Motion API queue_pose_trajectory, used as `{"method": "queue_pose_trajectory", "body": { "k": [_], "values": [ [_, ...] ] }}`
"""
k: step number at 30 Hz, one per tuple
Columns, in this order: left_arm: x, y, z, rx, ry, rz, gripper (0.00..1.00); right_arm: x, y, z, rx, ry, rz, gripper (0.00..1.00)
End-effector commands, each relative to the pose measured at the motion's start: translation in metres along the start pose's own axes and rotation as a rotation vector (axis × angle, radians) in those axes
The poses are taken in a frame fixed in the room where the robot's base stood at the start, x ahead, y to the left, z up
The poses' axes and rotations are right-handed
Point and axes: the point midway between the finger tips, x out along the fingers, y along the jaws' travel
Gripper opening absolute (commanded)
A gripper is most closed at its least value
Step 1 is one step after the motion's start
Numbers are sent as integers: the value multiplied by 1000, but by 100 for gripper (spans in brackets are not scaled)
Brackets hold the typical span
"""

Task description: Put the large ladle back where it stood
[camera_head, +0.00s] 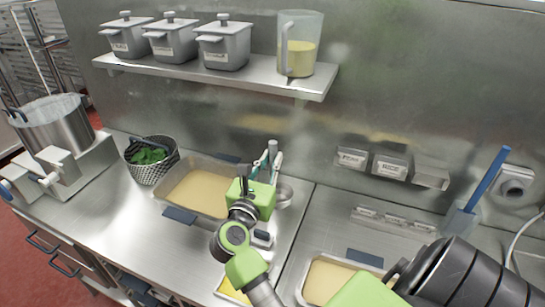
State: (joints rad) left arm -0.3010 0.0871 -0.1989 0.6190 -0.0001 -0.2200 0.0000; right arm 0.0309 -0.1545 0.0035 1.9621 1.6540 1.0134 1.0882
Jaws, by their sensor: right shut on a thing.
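My right gripper (268,165) is near the middle of the counter in the head view, its fingers pointing up and away toward the back wall. It is shut on a grey, upright bar-like piece (272,147), which looks like the handle of the large ladle. My gripper and wrist hide most of it. A round metal bowl shape (285,194) shows just right of the green gripper body. I cannot tell whether it is the ladle's bowl or a separate container. My left gripper is not in view.
A tray of pale liquid (196,190) lies left of my gripper, with a basket of greens (152,160) beyond it. A pot (55,125) stands far left. A shelf (225,78) holds lidded tubs and a jug (299,45). A blue-handled tool (487,180) stands at right.

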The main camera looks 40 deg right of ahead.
Motion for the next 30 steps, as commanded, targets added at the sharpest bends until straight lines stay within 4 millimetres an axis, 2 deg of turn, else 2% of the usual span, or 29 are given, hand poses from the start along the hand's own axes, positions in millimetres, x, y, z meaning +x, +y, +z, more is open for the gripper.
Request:
{"method": "queue_pose_trajectory", "body": {
  "k": [3, 7, 15, 30],
  "values": [
    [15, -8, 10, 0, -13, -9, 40, 0, 0, -20, -2, -2, 0, 0],
    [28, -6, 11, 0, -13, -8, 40, 0, 0, -38, -3, -3, 1, 0],
    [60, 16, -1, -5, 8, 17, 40, -1, 0, -72, 2, -1, 0, 0],
    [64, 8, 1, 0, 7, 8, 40, -1, 0, -75, 1, -2, 0, 0]
  ]
}}
